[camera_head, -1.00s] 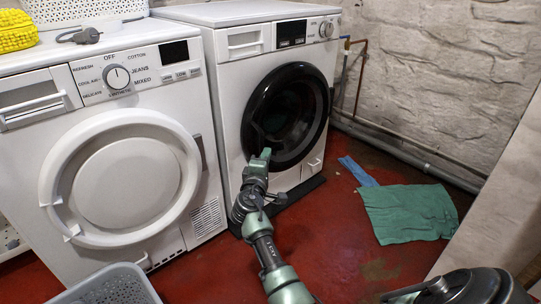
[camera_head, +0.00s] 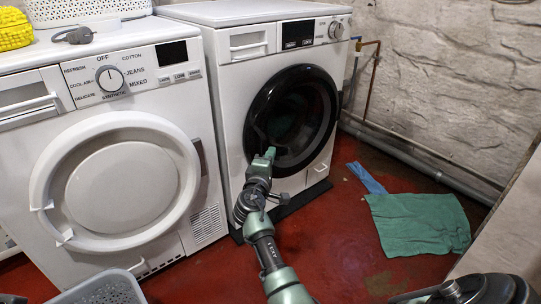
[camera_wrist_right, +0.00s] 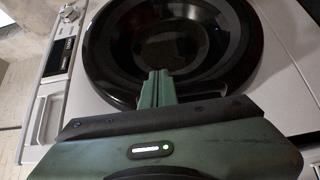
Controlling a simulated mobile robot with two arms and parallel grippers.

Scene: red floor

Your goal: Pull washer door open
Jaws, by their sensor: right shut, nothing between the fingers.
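The washer (camera_head: 225,90) with the black-ringed round door (camera_head: 318,78) stands at the back in the head view, and its door looks closed. The door's black ring also fills the upper part of the right wrist view (camera_wrist_right: 240,45). My right gripper (camera_head: 270,153) is at the lower left of the door ring. Its fingers (camera_wrist_right: 157,82) are together with nothing between them, in front of the ring's lower edge. I cannot tell whether they touch it. My left gripper is not clearly visible.
A white dryer (camera_head: 130,190) stands left of the washer, with a grey basket (camera_head: 105,290) in front. A green cloth (camera_head: 420,222) and a blue strip (camera_head: 366,178) lie on the red floor at right. Pipes (camera_head: 420,165) run along the wall.

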